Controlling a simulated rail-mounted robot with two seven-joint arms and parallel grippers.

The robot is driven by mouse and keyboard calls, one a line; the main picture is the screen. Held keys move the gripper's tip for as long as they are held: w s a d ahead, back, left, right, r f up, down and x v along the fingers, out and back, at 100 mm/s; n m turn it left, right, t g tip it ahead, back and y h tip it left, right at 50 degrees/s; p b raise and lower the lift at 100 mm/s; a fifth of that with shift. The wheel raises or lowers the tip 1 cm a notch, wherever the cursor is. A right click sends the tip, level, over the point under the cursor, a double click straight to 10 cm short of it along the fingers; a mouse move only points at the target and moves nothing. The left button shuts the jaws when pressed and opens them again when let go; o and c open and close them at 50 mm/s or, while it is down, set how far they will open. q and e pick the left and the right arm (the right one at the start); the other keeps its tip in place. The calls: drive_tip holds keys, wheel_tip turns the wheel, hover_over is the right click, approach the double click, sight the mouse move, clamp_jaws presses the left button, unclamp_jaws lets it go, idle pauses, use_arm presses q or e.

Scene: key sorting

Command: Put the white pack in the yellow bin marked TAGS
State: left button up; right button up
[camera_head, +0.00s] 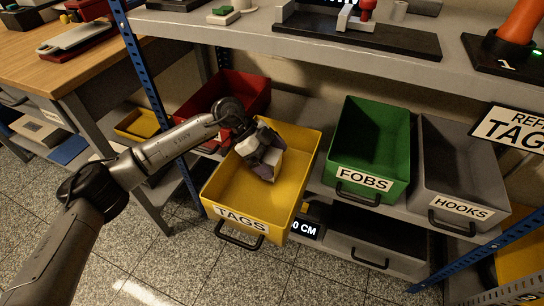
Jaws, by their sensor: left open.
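The yellow bin marked TAGS (222,192) sits on the lower shelf, pulled out past the shelf's front edge. My left gripper (267,167) reaches over its rim from the left and points down inside it. The gripper is open. A white pack (279,157) shows at the fingers, inside the bin's outline and partly hidden by them. I cannot tell whether it touches the bin floor or a finger. The rest of the bin floor in view is bare. My right gripper is not in view.
A green FOBS bin (342,150) and a grey HOOKS bin (470,150) stand to the right, both empty. A red bin (253,88) is behind on the left. The upper shelf (240,28) overhangs behind. A blue post (146,70) stands left.

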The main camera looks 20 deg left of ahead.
use_arm(q)
drive_tip(key=shift+d+r+b, duration=0.1)
drive_tip(key=shift+r+b, duration=0.1)
drive_tip(key=shift+b, duration=0.3)
drive_tip(key=p+v, duration=0.4)
drive_tip(key=v, duration=0.8)
drive_tip(key=shift+r, duration=0.35)
